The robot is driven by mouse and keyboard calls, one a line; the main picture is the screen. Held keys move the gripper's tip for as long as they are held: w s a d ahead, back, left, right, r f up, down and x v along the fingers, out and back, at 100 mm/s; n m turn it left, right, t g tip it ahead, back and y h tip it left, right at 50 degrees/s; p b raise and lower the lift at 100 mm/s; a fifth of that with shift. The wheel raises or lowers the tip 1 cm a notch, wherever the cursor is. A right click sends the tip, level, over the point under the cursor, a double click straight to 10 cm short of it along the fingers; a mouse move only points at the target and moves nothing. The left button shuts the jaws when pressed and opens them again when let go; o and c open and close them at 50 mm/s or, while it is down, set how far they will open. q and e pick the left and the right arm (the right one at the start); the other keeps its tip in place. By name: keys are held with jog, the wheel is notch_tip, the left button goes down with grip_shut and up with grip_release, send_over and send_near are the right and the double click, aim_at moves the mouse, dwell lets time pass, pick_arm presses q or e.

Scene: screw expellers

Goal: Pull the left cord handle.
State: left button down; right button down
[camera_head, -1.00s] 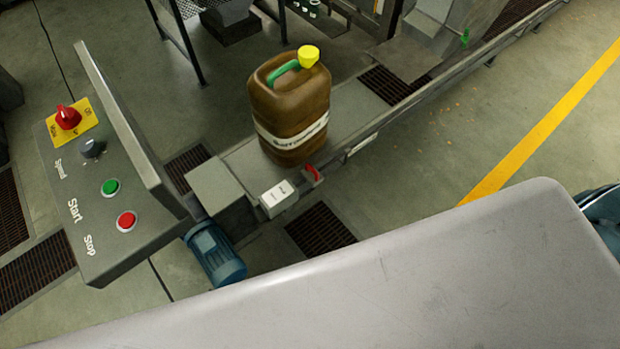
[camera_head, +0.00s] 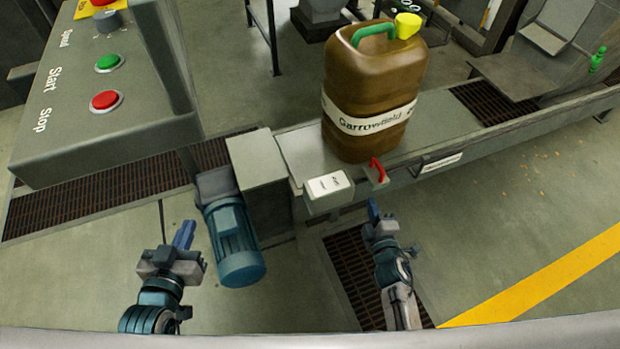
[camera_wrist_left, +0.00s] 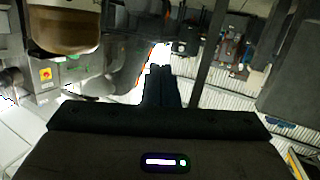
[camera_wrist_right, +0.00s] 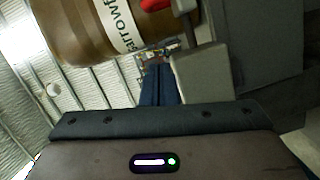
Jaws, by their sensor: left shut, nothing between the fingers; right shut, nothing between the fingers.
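A small red handle (camera_head: 377,170) sits on a bracket at the conveyor's near edge, in front of the brown jug. Part of it shows at the top of the right wrist view (camera_wrist_right: 155,4). A green handle-like piece (camera_head: 598,58) is further right along the line. I see no cord clearly at either. My right gripper (camera_head: 374,208) is shut and empty, a short way below and apart from the red handle. My left gripper (camera_head: 184,235) is shut and empty, left of the blue motor and well away from both.
The brown jug (camera_head: 370,88) stands on the conveyor (camera_head: 450,121). A white switch box (camera_head: 328,192) is left of the red handle. The blue motor (camera_head: 237,248) stands between my arms. A control panel (camera_head: 60,120) is at upper left. Open floor lies at right.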

aim_at(372, 182)
pick_arm(q)
jog(key=shift+s+d+r+t, duration=0.1)
jog(key=shift+r+t, duration=0.05)
jog(key=shift+r, duration=0.3)
jog(key=shift+s+r+t, duration=0.1)
jog(key=shift+r+t, duration=0.05)
jog(key=shift+r, duration=0.3)
pick_arm(e)
jog(key=shift+w+a+r+n, duration=0.2)
jog(key=shift+r+n, duration=0.1)
jog(key=shift+r, duration=0.2)
jog(key=shift+w, duration=0.1)
